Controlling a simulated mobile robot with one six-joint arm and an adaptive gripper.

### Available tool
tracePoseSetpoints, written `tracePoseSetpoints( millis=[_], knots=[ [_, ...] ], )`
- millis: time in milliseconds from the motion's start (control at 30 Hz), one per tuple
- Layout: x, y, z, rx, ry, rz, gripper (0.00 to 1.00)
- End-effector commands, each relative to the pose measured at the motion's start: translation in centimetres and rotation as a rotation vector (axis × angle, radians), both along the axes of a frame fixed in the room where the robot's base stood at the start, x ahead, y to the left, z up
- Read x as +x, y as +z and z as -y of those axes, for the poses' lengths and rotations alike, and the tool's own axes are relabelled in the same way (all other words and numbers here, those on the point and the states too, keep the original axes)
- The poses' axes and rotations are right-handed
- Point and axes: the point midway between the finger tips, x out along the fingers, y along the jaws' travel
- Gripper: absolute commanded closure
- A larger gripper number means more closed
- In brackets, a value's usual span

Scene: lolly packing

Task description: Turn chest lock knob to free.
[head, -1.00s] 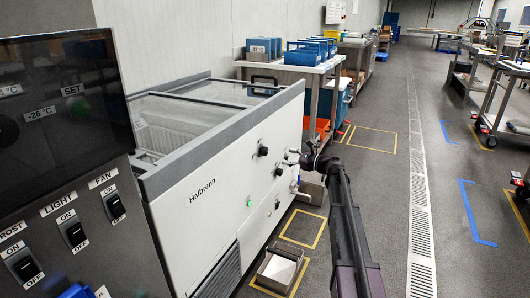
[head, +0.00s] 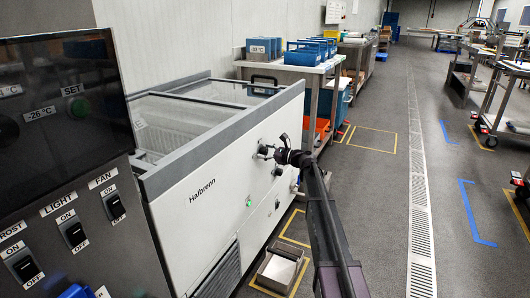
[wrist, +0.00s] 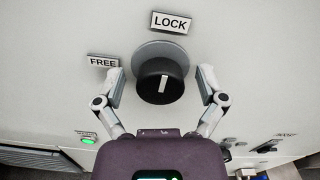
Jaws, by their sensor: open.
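The lock knob (wrist: 161,82) is a black round knob on a grey disc on the white chest front. Its white pointer mark stands nearly upright, toward the LOCK label (wrist: 171,22). The FREE label (wrist: 103,61) is at the upper left of the knob. My gripper (wrist: 160,86) is open, with one finger on each side of the knob and a gap on both sides. In the head view my gripper (head: 271,154) is at the front of the chest freezer (head: 215,190), and it partly hides the knob there.
A green lamp (wrist: 88,141) and other dark knobs (wrist: 263,148) sit lower on the panel. In the head view an open box (head: 278,270) stands on the floor below. A workbench with blue bins (head: 305,55) is behind the chest. The floor aisle at right is clear.

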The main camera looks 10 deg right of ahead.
Motion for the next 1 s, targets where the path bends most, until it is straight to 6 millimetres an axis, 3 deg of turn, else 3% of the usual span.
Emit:
tracePoseSetpoints(
  millis=[167, 400, 467, 1000],
  knots=[
    [-0.02, 0.0, 0.02, 0.0, 0.0, 0.0, 0.1],
    [-0.02, 0.0, 0.04, 0.0, 0.0, 0.0, 0.78],
    [-0.01, 0.0, 0.03, 0.0, 0.0, 0.0, 0.92],
    [0.01, 0.0, 0.22, -0.053, -0.002, 0.074, 0.93]
  ],
)
